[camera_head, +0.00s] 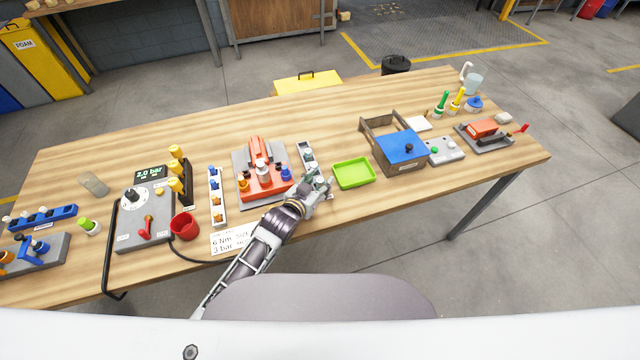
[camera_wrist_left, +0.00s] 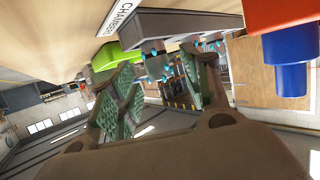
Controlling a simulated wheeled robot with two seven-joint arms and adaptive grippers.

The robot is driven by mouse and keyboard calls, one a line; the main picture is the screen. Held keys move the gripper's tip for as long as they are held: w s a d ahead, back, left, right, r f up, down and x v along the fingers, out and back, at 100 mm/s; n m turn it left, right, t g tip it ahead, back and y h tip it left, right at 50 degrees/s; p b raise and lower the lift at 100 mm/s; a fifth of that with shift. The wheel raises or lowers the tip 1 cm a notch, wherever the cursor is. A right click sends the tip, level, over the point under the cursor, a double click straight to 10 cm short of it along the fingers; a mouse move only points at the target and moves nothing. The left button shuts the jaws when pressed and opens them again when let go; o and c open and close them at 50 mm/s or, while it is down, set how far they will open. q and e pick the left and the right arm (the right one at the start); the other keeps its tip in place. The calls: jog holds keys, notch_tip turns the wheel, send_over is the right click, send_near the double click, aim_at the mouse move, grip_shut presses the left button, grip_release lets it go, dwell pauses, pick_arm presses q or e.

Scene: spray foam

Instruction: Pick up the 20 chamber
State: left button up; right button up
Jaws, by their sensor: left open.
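The chamber rack (camera_head: 305,149) is a pale narrow block on the table, between the orange-and-grey fixture and the green tray. Its "CHAMBERS" label (camera_wrist_left: 119,14) shows in the left wrist view, with small grey chambers with cyan bands (camera_wrist_left: 154,66) along its edge. I cannot read which chamber is the 20. My left gripper (camera_head: 322,187) is at the near end of the rack. In the left wrist view my left gripper (camera_wrist_left: 163,88) has its two green-padded fingers apart, with chambers appearing between and beyond them. I cannot tell whether it touches one. My right gripper is not in view.
The green tray (camera_head: 354,173) lies just right of my gripper. The orange-and-grey fixture (camera_head: 262,172) is close on the left. A blue-lidded box (camera_head: 401,148) stands farther right. A white card (camera_head: 232,239) lies near the front edge, beside my forearm.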

pick_arm(q)
jog(key=shift+x, duration=0.8)
grip_shut()
